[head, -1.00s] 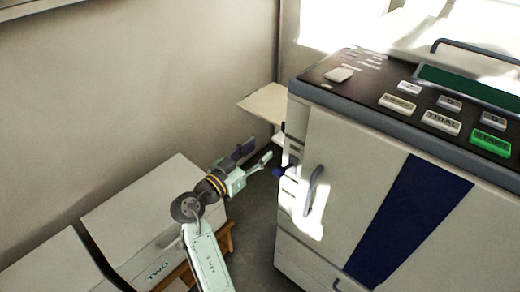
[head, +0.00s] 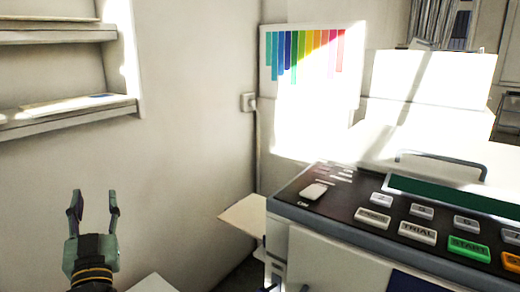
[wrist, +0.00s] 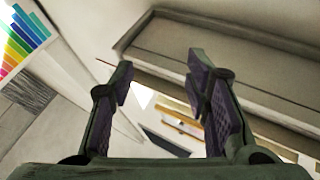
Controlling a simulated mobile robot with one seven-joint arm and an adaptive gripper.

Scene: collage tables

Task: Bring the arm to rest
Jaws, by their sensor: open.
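My gripper (head: 94,207) is at the lower left of the head view, pointing up, with its two fingers spread apart and nothing between them. In the wrist view the gripper (wrist: 165,90) also shows open and empty, with dark purple pads on green fingers. The gripper is in front of the plain wall, left of the copier-like machine (head: 345,222) and apart from it. The rest of my arm is mostly below the head view's edge.
Wall shelves (head: 60,112) stand at the upper left, above the gripper in the picture. A flat tray (head: 243,215) juts from the machine's left side. A colour chart (head: 300,55) hangs on the back wall. Bare wall lies between gripper and machine.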

